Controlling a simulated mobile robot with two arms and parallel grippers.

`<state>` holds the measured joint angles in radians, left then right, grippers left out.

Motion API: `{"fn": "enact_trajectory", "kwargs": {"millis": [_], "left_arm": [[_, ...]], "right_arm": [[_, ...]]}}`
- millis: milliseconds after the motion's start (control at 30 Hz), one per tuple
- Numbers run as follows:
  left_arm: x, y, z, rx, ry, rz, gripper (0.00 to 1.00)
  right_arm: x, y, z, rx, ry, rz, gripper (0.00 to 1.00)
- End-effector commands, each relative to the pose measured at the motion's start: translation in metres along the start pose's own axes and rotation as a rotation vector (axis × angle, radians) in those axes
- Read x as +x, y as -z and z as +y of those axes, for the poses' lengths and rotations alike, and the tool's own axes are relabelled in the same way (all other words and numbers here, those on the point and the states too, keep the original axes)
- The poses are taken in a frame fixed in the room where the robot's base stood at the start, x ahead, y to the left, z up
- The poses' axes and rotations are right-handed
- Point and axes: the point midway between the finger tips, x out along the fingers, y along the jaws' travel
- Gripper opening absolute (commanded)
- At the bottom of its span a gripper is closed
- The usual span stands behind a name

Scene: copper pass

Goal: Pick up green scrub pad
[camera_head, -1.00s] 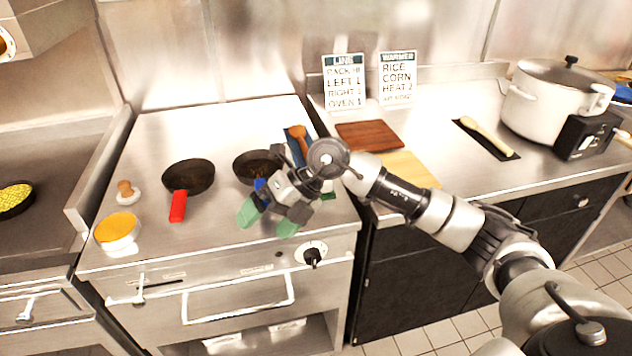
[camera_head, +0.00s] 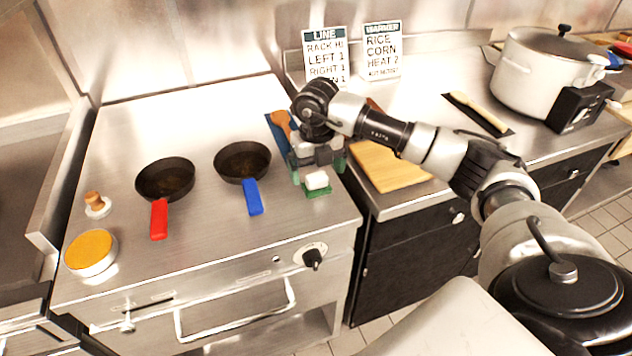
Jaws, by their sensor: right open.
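The green scrub pad (camera_head: 319,192) lies flat on the steel griddle top near its front right corner. A white block (camera_head: 316,180) sits on top of it; I cannot tell whether it is part of the pad. My right gripper (camera_head: 318,172) is over and just behind the pad, pointing down. Its green-tipped fingers are spread to either side of the white block, open and empty. Contact with the pad cannot be told. My left gripper is not in view.
Left of the pad are a blue-handled pan (camera_head: 242,161) and a red-handled pan (camera_head: 165,180). A yellow-topped tub (camera_head: 91,252) stands front left. A cutting board (camera_head: 390,168) and a large pot (camera_head: 545,75) are on the right counter.

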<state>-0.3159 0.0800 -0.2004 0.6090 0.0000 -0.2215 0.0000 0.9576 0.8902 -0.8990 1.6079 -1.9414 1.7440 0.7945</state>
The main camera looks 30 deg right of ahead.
Motion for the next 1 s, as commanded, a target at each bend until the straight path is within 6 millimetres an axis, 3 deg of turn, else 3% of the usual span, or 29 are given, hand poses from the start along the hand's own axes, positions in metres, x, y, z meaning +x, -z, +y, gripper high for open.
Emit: {"fn": "enact_trajectory", "kwargs": {"millis": [200,533,867,1000], "left_arm": [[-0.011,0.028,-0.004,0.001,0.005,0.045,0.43],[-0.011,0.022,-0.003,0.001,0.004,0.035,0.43],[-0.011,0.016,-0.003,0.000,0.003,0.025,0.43],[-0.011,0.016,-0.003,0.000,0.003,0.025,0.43]], "right_arm": [[0.032,0.000,0.001,-0.001,0.000,0.004,0.96],[0.041,0.000,0.001,-0.002,-0.001,0.000,0.96],[0.041,0.000,0.001,-0.001,-0.001,0.000,0.45],[0.040,-0.001,0.001,-0.001,-0.001,0.000,0.42]]}}
